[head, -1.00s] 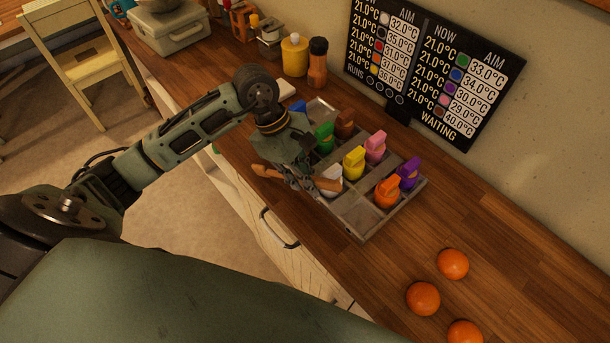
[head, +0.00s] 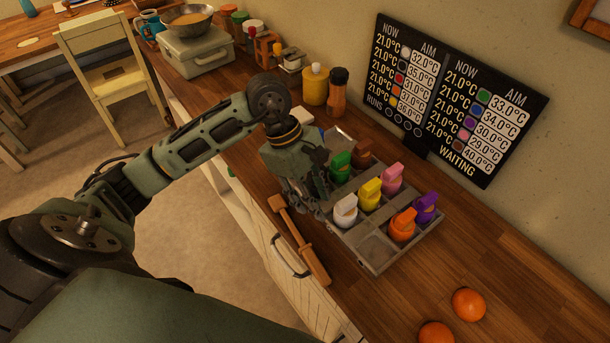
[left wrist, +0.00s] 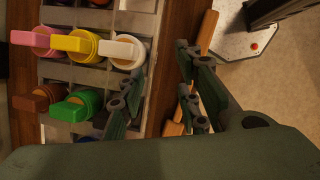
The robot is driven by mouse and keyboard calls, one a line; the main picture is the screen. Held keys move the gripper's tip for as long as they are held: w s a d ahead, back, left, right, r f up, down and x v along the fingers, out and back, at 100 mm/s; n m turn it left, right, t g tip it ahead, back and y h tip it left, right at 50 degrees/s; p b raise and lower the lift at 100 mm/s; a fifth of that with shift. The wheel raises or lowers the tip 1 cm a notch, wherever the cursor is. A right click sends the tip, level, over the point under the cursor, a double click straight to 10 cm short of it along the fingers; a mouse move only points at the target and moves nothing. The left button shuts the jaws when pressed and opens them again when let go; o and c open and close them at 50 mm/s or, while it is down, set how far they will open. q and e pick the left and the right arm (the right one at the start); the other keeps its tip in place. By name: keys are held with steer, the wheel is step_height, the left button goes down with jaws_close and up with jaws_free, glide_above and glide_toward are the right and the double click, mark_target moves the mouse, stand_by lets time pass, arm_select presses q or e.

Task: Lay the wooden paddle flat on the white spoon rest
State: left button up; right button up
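The wooden paddle (head: 305,246) lies along the front edge of the counter, beside the tray of coloured pieces. I cannot tell whether it rests fully on the wood. My left gripper (head: 308,208) is just beyond its far end, fingers pointing down by the tray. In the left wrist view the fingers are apart with nothing held between them, and the paddle (left wrist: 208,32) passes partly behind the right-hand finger. A small flat white piece (head: 302,117) on the counter behind the gripper may be the spoon rest; it is partly hidden. My right gripper is not in view.
The grey compartment tray (head: 378,262) holds several coloured pieces right of the gripper. A black temperature board (head: 455,95) stands behind it. Oranges (head: 468,304) lie at the near right. A yellow jar (head: 315,86) and a brown shaker stand further back. Counter between tray and oranges is clear.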

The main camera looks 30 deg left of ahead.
arm_select(q)
steer(key=b+v, duration=0.2)
steer(key=v, duration=0.7)
steer(key=shift+f, duration=0.1)
